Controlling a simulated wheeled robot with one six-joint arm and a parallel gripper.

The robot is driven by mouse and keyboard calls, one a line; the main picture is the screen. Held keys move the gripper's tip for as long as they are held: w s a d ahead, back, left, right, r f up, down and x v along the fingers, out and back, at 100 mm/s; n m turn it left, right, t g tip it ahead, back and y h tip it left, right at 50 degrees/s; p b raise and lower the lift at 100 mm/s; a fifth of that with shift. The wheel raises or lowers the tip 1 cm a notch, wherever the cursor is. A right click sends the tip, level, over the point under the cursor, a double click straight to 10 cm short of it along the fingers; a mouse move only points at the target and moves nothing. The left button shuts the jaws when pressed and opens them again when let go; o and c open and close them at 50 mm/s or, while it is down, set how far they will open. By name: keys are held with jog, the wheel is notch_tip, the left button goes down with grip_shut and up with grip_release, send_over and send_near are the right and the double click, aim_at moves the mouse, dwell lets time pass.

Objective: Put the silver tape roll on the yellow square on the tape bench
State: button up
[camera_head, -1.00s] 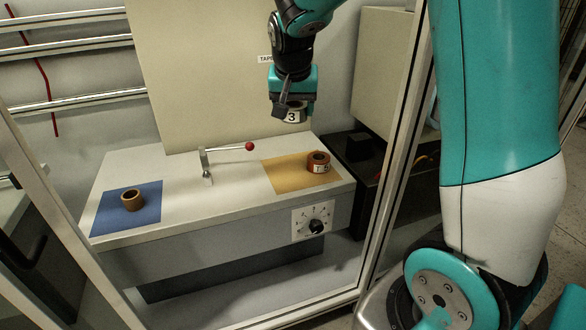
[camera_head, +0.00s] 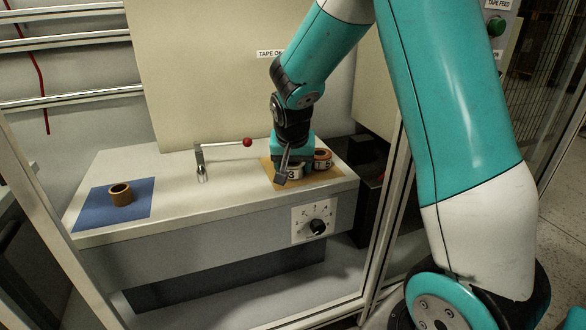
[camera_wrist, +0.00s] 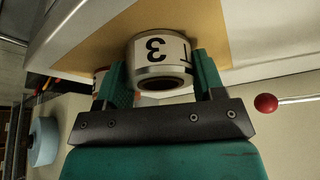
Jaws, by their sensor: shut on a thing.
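My gripper (camera_head: 292,172) is shut on the silver tape roll (camera_head: 296,172), which bears a white label with a 3. In the wrist view the silver tape roll (camera_wrist: 160,58) sits between the two fingers. It is over the yellow square (camera_head: 318,178) on the tape bench (camera_head: 230,205), at the square's left part. The roll appears at or very close to the surface; I cannot tell if it touches. An orange-brown tape roll (camera_head: 323,159) stands on the same square, just right of the silver roll.
A brown tape roll (camera_head: 120,194) stands on a blue square (camera_head: 98,210) at the bench's left. A lever with a red knob (camera_head: 247,142) rises left of the yellow square. A dial (camera_head: 316,226) is on the bench front.

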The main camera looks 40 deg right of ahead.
jog(key=shift+r, duration=0.1)
jog(key=o, duration=0.7)
jog(key=p+v, duration=0.5)
jog(key=v, duration=0.7)
jog(key=s+a+r+n+g+y, duration=0.1)
jog(key=s+a+n+y, duration=0.1)
jog(key=s+a+n, duration=0.3)
jog(key=s+a+r+n+g+y, duration=0.1)
jog(key=s+a+n+y, duration=0.1)
jog(key=s+a+n, duration=0.3)
jog(key=s+a+r+n+g+y, duration=0.1)
jog(key=s+a+n+y, duration=0.2)
jog(key=s+a, duration=0.8)
jog(key=shift+s+a+r+n, duration=0.1)
jog(key=shift+s+a+n, duration=0.1)
jog(key=shift+s+n, duration=0.3)
jog(key=shift+s+a+r+n, duration=0.15)
jog(key=shift+s+n, duration=0.2)
jog(key=shift+n, duration=0.25)
